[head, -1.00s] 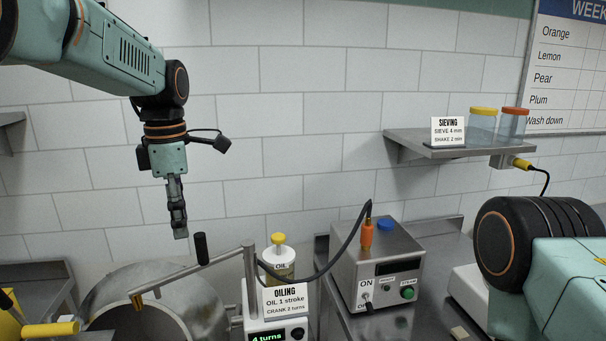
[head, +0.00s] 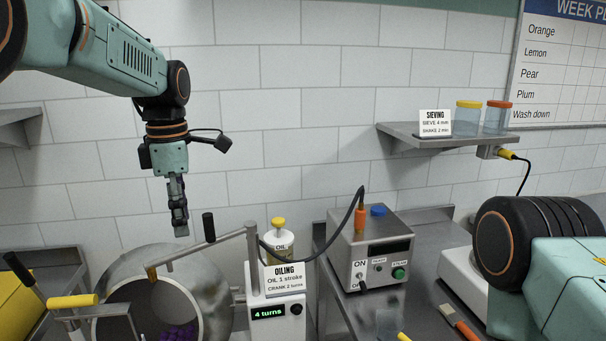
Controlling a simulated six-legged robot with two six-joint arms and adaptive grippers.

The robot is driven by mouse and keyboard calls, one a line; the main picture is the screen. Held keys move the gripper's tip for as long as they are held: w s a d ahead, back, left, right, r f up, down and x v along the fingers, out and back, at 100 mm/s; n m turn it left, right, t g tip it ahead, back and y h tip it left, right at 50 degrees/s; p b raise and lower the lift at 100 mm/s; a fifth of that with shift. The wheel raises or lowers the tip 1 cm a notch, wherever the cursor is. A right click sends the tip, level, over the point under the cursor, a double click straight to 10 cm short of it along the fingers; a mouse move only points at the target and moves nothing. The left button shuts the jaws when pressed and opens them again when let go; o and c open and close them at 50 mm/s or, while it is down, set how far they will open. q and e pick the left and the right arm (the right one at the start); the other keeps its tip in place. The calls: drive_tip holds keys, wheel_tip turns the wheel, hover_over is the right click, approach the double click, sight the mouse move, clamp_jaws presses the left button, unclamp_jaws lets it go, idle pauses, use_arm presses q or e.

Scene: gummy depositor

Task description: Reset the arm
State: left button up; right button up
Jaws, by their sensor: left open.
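My left gripper (head: 180,222) hangs pointing down in front of the tiled wall, with nothing in its jaws. It is open, though its fingers look close together from this side. It is above the steel drum (head: 205,284) and just left of the black upright handle (head: 209,228) of the crank arm, apart from both. My right arm (head: 540,240) shows only as a dark joint and a pale green link at the right edge; its gripper is out of view.
The oiling unit (head: 268,312) reads "4 turns" and carries an oil bottle (head: 280,242). A steel control box (head: 350,258) with an orange-ended hose stands right of it. A shelf (head: 440,140) holds two jars. Purple pieces (head: 178,333) lie in the drum. A yellow-handled crank (head: 72,301) is lower left.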

use_arm(q)
drive_tip(key=w+f+m+t, duration=0.4)
drive_tip(key=w+f+m, duration=0.2)
drive_tip(key=m, duration=0.2)
drive_tip(key=s+a+f+m+t+b, duration=0.1)
drive_tip(key=s+f+m+b, duration=0.25)
drive_tip(key=f, duration=0.85)
drive_tip(key=s+a+f+m+t+b, duration=0.1)
drive_tip(key=s+f+m+b, duration=0.3)
drive_tip(key=f, duration=0.9)
drive_tip(key=s+f+m+g+b, duration=0.6)
drive_tip(key=s+f+b, duration=1.1)
drive_tip(key=s+f, duration=1.7)
drive_tip(key=s, duration=0.3)
drive_tip(key=shift+s+d+f+b, duration=0.15)
drive_tip(key=shift+s+b, duration=0.15)
drive_tip(key=shift+b, duration=0.1)
